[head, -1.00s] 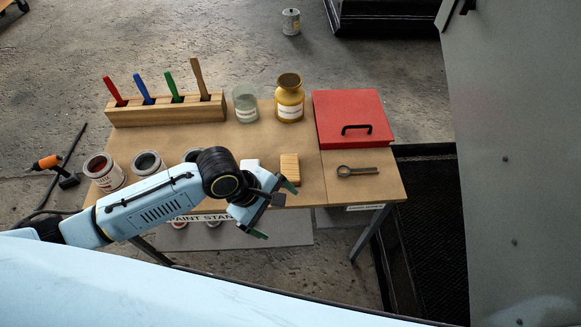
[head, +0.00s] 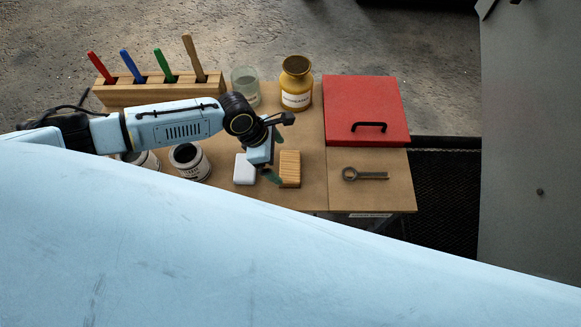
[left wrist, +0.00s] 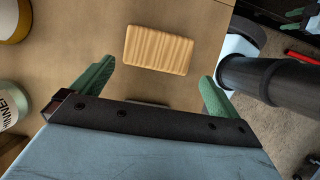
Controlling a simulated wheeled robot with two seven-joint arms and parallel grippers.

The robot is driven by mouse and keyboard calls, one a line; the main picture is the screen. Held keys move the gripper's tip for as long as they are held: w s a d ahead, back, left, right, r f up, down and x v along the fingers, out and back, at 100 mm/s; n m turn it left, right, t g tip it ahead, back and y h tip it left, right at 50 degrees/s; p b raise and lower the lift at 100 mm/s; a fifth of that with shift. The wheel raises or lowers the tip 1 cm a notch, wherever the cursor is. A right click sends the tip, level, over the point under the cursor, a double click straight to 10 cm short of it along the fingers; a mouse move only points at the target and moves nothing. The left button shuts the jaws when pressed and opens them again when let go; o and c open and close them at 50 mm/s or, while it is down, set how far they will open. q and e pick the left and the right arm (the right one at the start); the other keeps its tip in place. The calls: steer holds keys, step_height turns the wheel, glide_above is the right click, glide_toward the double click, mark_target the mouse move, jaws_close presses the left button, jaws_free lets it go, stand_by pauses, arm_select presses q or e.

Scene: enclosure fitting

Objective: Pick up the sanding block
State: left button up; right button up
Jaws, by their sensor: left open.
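The sanding block, which I take to be the ribbed wooden block (head: 290,168), lies on the table right of a white block. It also shows in the left wrist view (left wrist: 158,49), ahead of the fingertips and between their lines. My left gripper (head: 279,148) is open, with its two green fingers (left wrist: 157,75) spread wider than the block. It hangs at the block's left side in the head view. Nothing is between the fingers. I cannot tell the exact height gap to the block.
A white block (head: 244,169) and an open can (head: 189,162) stand to the left. A glass jar (head: 245,86) and yellow jar (head: 296,84) stand behind. A red lid with a handle (head: 366,108) and a ring-ended tool (head: 365,174) lie to the right.

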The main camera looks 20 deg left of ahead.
arm_select(q)
steer(key=shift+d+f, duration=0.15)
steer(key=shift+f, duration=0.35)
steer(key=shift+w+d+f, duration=0.2)
steer(key=shift+d+f, duration=0.1)
steer(key=shift+f, duration=0.2)
steer(key=b+x, duration=0.1)
steer(key=x, duration=0.2)
steer(key=shift+w+d+f+b, duration=0.2)
steer(key=shift+d+f+b, duration=0.05)
steer(key=shift+b, duration=0.1)
steer(key=shift+d+f, duration=0.1)
steer(key=shift+f, duration=0.1)
steer(key=c, duration=0.6)
steer(key=shift+r+p, duration=1.4)
steer(key=shift+r, duration=3.65)
steer(key=shift+c, duration=0.2)
arm_select(e)
steer(key=shift+w+a+r, duration=0.1)
steer(key=shift+w+r, duration=0.15)
steer(key=shift+w, duration=0.4)
steer(key=shift+w+a+r, duration=0.1)
steer(key=shift+w+r, duration=0.1)
steer(key=shift+w, duration=0.45)
